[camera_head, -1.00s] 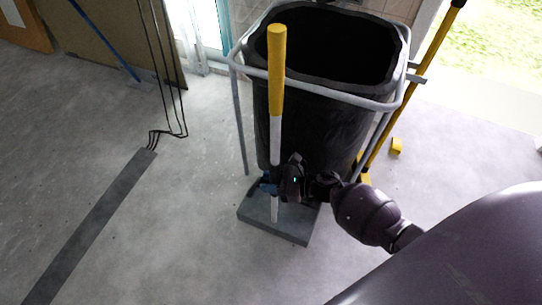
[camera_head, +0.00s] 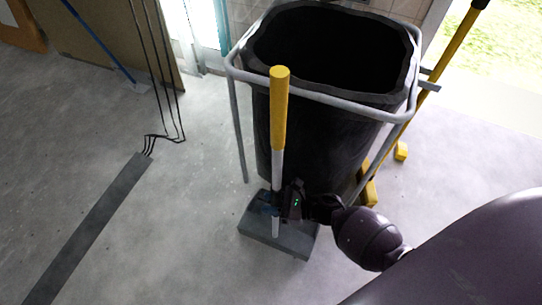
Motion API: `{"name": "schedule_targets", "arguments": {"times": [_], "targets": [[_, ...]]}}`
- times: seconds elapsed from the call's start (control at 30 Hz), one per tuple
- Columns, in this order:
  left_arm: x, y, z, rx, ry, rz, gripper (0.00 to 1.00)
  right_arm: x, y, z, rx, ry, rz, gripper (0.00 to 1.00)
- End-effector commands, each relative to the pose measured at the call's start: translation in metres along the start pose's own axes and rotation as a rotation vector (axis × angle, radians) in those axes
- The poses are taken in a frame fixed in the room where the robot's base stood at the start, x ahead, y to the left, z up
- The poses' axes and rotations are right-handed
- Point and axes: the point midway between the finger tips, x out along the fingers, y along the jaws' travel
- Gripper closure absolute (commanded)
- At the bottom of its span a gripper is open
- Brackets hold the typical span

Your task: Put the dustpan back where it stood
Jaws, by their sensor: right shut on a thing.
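The dustpan has a grey pan (camera_head: 270,237) low at the floor and an upright handle with a yellow grip (camera_head: 280,105) above a white lower shaft. It stands just in front of the black bin bag. My right gripper (camera_head: 277,202) is shut on the dustpan's white shaft, low down near the pan. I cannot tell whether the pan touches the floor. My left gripper is not in view.
A black bin bag (camera_head: 300,150) hangs in a grey tubular frame (camera_head: 243,130) right behind the dustpan. A yellow pole (camera_head: 440,65) leans at its right. A blue pole and dark cables are at the upper left.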

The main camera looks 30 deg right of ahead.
Motion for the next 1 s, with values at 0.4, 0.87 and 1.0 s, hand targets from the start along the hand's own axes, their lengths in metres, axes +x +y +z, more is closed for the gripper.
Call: {"name": "schedule_targets", "arguments": {"times": [0.4, 0.87, 1.0], "targets": [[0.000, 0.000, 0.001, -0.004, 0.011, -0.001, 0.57, 0.001, 0.000, -0.002, 0.000, -0.001, 0.000, 0.43], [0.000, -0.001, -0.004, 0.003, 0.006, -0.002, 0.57, -0.008, -0.001, 0.001, -0.001, 0.000, -0.001, 0.43], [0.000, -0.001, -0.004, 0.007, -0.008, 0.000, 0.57, -0.033, -0.001, 0.002, -0.002, 0.001, -0.002, 0.43]]}}
